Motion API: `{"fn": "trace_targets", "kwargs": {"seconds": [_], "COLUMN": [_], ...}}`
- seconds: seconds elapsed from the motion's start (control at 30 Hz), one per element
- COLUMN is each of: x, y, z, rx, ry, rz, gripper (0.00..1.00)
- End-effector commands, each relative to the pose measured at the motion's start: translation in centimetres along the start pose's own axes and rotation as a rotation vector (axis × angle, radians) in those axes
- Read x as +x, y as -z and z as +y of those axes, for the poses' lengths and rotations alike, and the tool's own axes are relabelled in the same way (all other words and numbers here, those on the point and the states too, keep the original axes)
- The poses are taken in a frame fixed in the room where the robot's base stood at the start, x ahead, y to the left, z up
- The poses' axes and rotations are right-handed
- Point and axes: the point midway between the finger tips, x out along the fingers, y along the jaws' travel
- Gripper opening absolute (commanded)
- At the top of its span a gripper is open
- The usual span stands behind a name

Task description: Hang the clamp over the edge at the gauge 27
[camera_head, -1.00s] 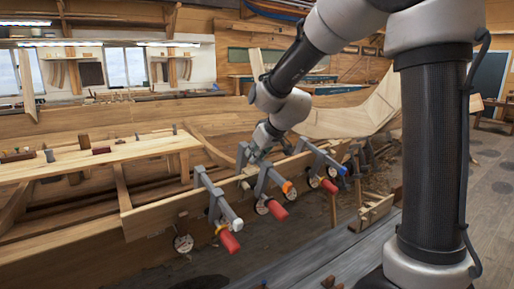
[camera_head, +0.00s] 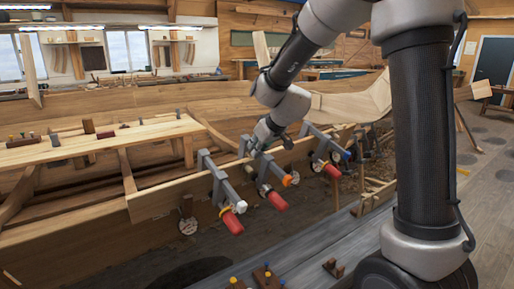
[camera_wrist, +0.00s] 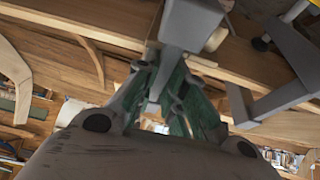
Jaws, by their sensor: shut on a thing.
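My gripper (camera_head: 257,146) is shut on the middle grey clamp (camera_head: 264,169), which has an orange tip and a red handle. The clamp is at the upper edge of the long hull plank (camera_head: 160,200); I cannot tell whether it bears on the edge. In the wrist view, the green-padded fingers (camera_wrist: 178,98) close around the grey clamp bar (camera_wrist: 190,25).
A left clamp (camera_head: 221,185) with a red handle and a right clamp (camera_head: 324,146) with a blue tip hang on the same plank, close on either side. A workbench plank (camera_head: 90,140) with small tools lies at left. Small wooden pieces (camera_head: 266,277) lie at the bottom.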

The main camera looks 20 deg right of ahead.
Motion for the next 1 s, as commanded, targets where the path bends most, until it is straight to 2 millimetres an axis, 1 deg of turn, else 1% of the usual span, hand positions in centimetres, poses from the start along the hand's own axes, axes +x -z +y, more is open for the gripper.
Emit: {"fn": "trace_targets", "kwargs": {"seconds": [0.67, 0.7, 0.77, 0.8, 0.83, 1.0], "x": [0.06, 0.06, 0.07, 0.07, 0.08, 0.09], "y": [-0.25, -0.27, -0.28, -0.29, -0.30, -0.33], "z": [0.03, 0.02, 0.02, 0.01, 0.01, -0.01], "rx": [-0.001, -0.001, -0.001, -0.001, -0.001, 0.000], "ry": [-0.001, -0.001, 0.000, 0.000, 0.000, 0.000], "rz": [0.002, 0.002, 0.001, 0.001, 0.001, 0.000], "gripper": [0.00, 0.16, 0.27, 0.34, 0.37, 0.37]}}
